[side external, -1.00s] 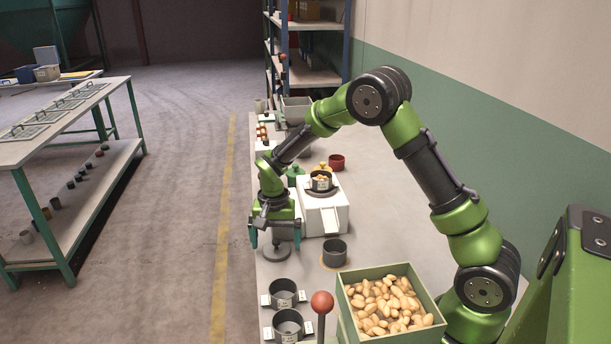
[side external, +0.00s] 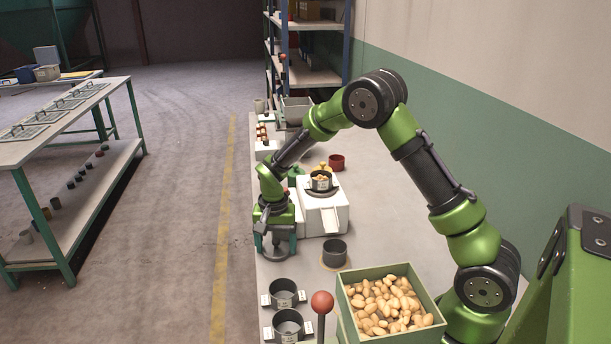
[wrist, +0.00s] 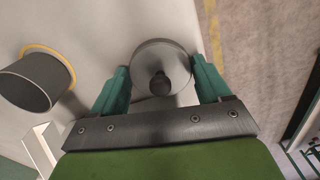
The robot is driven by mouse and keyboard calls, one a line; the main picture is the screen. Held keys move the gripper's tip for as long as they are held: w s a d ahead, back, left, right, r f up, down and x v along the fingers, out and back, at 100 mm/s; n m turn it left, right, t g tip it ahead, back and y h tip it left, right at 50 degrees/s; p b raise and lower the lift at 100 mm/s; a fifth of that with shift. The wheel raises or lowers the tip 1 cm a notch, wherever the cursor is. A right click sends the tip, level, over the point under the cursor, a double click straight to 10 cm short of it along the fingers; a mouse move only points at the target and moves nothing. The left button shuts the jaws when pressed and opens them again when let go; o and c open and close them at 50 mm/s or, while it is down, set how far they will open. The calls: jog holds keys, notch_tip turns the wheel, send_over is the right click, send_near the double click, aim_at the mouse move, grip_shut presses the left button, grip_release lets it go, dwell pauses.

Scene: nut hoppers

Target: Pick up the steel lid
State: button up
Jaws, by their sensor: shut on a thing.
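The steel lid (wrist: 147,58) is a round grey disc with a dark knob at its centre. It shows clearly in the wrist view, between the two teal fingers of my gripper (wrist: 160,84). In the side view my gripper (side external: 276,246) points down at the bench's left edge, its fingers low at the bench top and shut on the lid. The gripper mostly hides the lid there. I cannot tell any gap between lid and bench.
A dark cup (side external: 334,252) stands on a yellow ring to the gripper's right. Two labelled pots (side external: 284,293) (side external: 288,325) stand in front. A green hopper of nuts (side external: 428,296) and a red-knobbed lever (side external: 322,303) are nearby. A white machine (side external: 322,212) stands behind.

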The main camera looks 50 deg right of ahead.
jog(key=r, duration=0.7)
jog(key=shift+s+a+r, duration=0.1)
jog(key=shift+s+a, duration=0.2)
jog(key=shift+a, duration=0.05)
jog(key=s+a, duration=1.3)
notch_tip(320, 180, up, 6)
send_over(276, 245)
jog(key=s, duration=0.2)
jog(key=w+d+r, duration=0.1)
jog(key=d+r, duration=0.2)
jog(key=d, duration=0.6)
jog(key=d+r, duration=0.4)
jog(key=d, duration=0.6)
jog(key=shift+w+a+f, duration=0.1)
jog(key=shift+f, duration=1.25)
jog(key=shift+w+a+f, duration=0.1)
jog(key=shift+f, duration=1.25)
jog(key=shift+f, duration=0.5)
